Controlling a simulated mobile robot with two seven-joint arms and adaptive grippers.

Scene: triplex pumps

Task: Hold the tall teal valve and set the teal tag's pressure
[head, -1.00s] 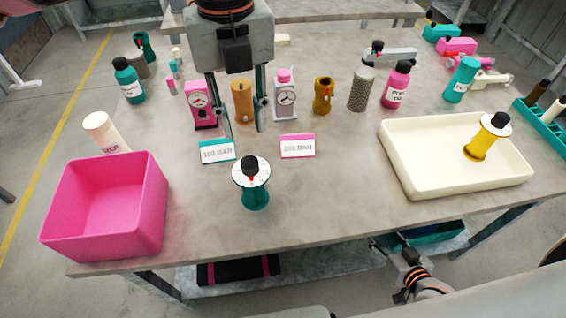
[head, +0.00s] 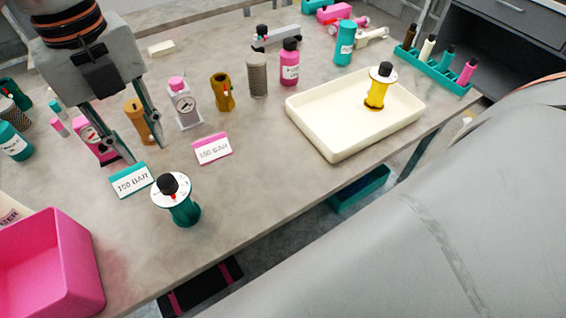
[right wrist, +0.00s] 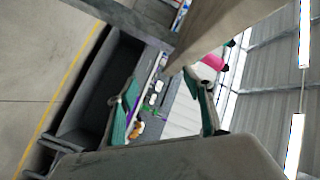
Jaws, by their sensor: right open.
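The tall teal valve (head: 183,212) stands upright on the table, with a white dial, a red mark and a black knob on top. The teal tag (head: 132,181) stands behind it to the left; its print looks like a number and BAR, too small to read surely. My left gripper (head: 145,153) is open and empty behind the tag, pointing down, its fingers near the pink gauge (head: 92,140) and the ochre cylinder (head: 135,122). It does not touch the valve. My right gripper (right wrist: 163,118) is open and empty in the right wrist view, away from the valve.
A pink-edged tag (head: 212,149) stands right of the teal one. A pink bin (head: 75,255) is at front left. A cream tray (head: 335,142) holds a yellow valve (head: 376,95). Bottles and a grey gauge (head: 186,110) stand behind. Table around the teal valve's front right is clear.

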